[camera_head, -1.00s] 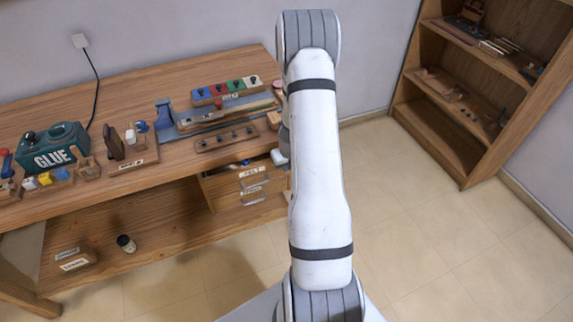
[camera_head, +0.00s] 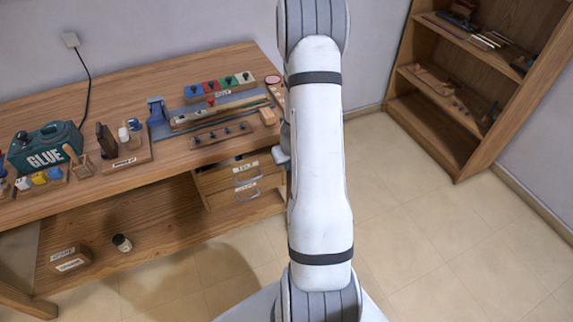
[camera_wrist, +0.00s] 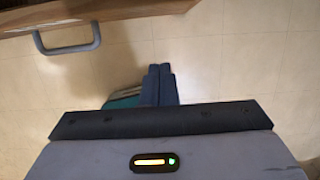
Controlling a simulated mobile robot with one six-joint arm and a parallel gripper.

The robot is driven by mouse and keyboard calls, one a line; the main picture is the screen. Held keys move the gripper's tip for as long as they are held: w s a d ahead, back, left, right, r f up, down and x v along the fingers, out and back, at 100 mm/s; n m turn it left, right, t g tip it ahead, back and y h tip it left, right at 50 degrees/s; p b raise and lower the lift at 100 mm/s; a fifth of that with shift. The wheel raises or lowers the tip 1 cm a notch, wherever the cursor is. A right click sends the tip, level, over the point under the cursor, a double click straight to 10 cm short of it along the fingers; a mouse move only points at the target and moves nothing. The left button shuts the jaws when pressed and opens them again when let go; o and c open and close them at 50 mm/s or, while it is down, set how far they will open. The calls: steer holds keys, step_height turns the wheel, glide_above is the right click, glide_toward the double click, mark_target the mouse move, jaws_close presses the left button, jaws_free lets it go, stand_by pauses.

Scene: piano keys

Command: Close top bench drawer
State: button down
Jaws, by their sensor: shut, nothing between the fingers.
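The wooden bench (camera_head: 130,90) has two labelled drawers under its right end. The top bench drawer (camera_head: 226,180) stands partly out, with a dark gap and some contents showing above its front. Its grey handle (camera_head: 249,182) is on the front. In the wrist view a wooden front edge (camera_wrist: 120,10) with a grey handle (camera_wrist: 68,48) shows at upper left; I cannot tell which drawer it is. My gripper (camera_wrist: 158,72) is shut and empty, right of and below that handle, apart from it. In the head view my arm hides most of the gripper.
The lower drawer (camera_head: 222,201) sits just below. A bookshelf (camera_head: 470,110) stands right; open floor lies between.

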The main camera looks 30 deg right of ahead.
steer(key=p+v, duration=0.3)
steer(key=v, duration=0.4)
steer(key=s+a+f+m+y+b, duration=0.35)
steer(key=a+f+b, duration=0.45)
steer(key=b, duration=0.6)
steer(key=m+t+y+b, duration=0.5)
steer(key=t+y+b, duration=0.5)
steer(key=b, duration=1.5)
glide_toward(207, 186)
steer(key=s+a+r+t+h, duration=0.1)
steer(key=s+a+t+h, duration=0.15)
steer(key=s, duration=0.25)
steer(key=shift+g, duration=0.35)
steer(key=w+b, duration=0.1)
steer(key=w, duration=0.1)
steer(key=w+a+b, duration=0.1)
steer(key=w+b, duration=0.1)
steer(key=w, duration=0.1)
steer(key=w+a+b, duration=0.1)
steer(key=w, duration=0.1)
steer(key=shift+w+a+f+b, duration=0.15)
steer(key=shift+w+f+b, duration=0.15)
steer(key=shift+f+b, duration=0.1)
steer(key=shift+w+r, duration=0.15)
steer(key=shift+w, duration=0.3)
